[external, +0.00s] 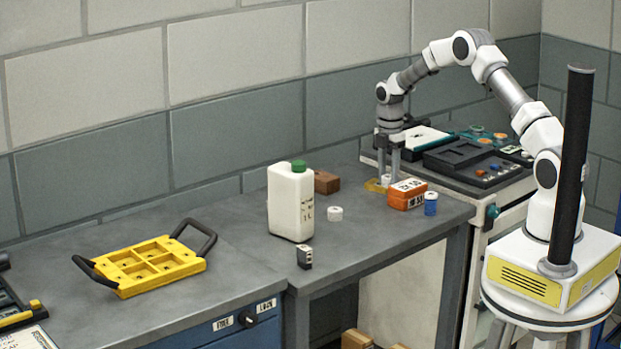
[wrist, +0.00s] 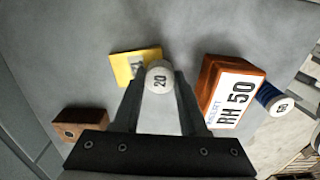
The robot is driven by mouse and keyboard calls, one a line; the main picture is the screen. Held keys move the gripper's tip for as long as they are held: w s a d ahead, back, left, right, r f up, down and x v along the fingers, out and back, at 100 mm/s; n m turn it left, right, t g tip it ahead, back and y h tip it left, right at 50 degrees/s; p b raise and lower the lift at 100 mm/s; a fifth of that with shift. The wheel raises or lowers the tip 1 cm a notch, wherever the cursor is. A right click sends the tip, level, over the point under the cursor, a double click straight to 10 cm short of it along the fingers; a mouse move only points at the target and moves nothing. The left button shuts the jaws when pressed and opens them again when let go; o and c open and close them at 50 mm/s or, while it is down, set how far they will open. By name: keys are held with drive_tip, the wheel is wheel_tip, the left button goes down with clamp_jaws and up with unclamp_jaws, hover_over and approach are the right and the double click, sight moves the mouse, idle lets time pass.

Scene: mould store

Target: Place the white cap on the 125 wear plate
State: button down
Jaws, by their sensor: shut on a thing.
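My gripper (external: 388,160) points down over the right part of the bench, shut on a white cap (wrist: 159,77) marked 20. The cap sits between the fingertips in the wrist view; it also shows low between the fingers in the external view (external: 386,179). A flat yellow plate (wrist: 128,66) lies beside the cap in the wrist view, partly covered by it and a finger. Its pale label is not fully readable. In the external view the plate (external: 373,186) is right by the fingertips. I cannot tell whether the cap touches it.
An orange block (external: 405,200) marked RH 50 and a blue spool (external: 431,204) stand close to the right. A brown block (external: 327,182), another white round piece (external: 335,213) and a white jug (external: 291,203) stand left.

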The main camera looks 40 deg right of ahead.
drive_tip(key=shift+f, duration=0.2)
drive_tip(key=shift+c, duration=2.2)
unclamp_jaws()
drive_tip(key=shift+r, duration=0.1)
